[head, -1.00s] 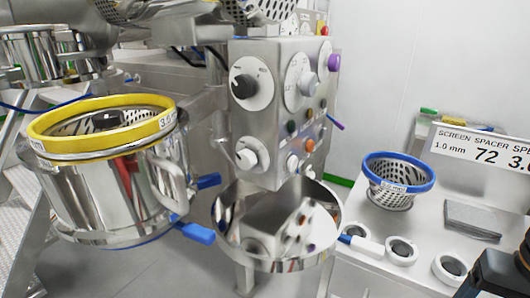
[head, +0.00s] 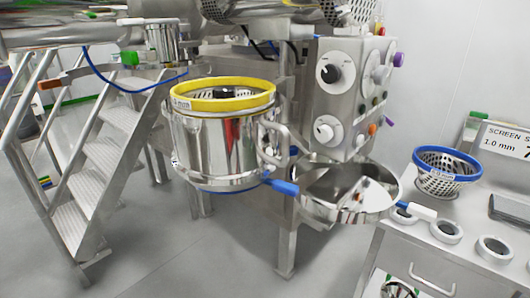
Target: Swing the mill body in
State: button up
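The mill body (head: 217,145) is a shiny steel drum left of the control box in the head view. A yellow-rimmed screen (head: 224,96) sits in its top, with a dark hub inside. A looped steel handle (head: 275,145) is on its right side. A blue-gripped lever (head: 281,186) sticks out at its lower right. The drum stands out to the left of the open steel bowl (head: 345,208), apart from it by a small gap or just overlapping; I cannot tell which. My gripper is not in view.
A control box (head: 345,95) with knobs stands above the bowl. At right, a bench (head: 428,250) holds a blue-rimmed screen (head: 447,165) and several rings. Steel steps (head: 100,160) stand at left. The grey floor (head: 190,255) in front of the drum is clear.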

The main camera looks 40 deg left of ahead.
aim_at(234, 149)
jog(key=z, duration=1.75)
jog(key=i, duration=0.55)
jog(key=u, duration=4.05)
jog(key=i, duration=0.4)
jog(key=u, duration=0.1)
jog(key=k, duration=0.35)
jog(key=z, duration=0.45)
jog(key=i, duration=0.3)
jog(key=u, duration=0.45)
